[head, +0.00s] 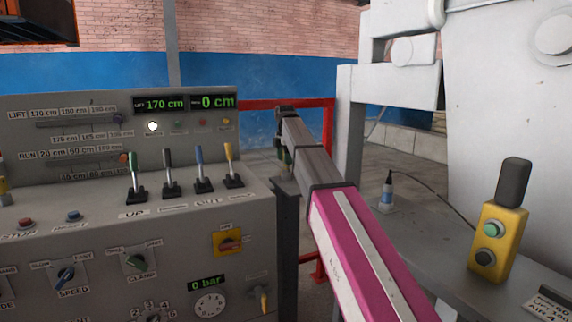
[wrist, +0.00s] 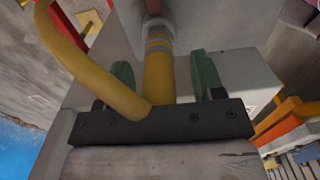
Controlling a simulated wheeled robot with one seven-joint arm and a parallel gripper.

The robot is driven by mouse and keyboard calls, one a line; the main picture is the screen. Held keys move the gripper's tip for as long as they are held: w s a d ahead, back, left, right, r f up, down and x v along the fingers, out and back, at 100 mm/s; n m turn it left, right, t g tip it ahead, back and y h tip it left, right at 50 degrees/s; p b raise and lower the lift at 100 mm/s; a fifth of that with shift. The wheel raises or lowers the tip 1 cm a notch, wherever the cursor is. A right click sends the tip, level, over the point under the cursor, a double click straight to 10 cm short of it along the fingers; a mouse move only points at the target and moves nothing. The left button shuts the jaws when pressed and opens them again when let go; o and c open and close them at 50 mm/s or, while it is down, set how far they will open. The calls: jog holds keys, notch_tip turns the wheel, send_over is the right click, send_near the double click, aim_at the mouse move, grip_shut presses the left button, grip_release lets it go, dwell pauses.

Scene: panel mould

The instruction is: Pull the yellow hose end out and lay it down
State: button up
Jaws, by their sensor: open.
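The yellow hose end (wrist: 158,72) shows in the wrist view. Its ringed collar (wrist: 159,38) meets a reddish-brown fitting (wrist: 152,8) at the top of the picture. The yellow hose (wrist: 88,62) bends away to the left in front of my gripper's dark palm. My gripper (wrist: 165,75) is open, with one green finger on each side of the hose end. A gap shows on both sides, wider on the right. In the head view my gripper (head: 283,155) is small and partly hidden beside the grey panel's right edge. I cannot make out the hose there.
The grey control panel (head: 120,235) with levers and knobs fills the left. A red rail (head: 318,104) stands behind my arm. On the right are a grey ledge (head: 420,255), a small bottle (head: 387,194), a yellow button box (head: 497,240) and a thin dark cable.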

grip_shut()
jog(key=shift+r, duration=0.15)
jog(key=shift+r, duration=2.75)
jog(key=shift+r, duration=0.1)
jog(key=shift+r, duration=1.9)
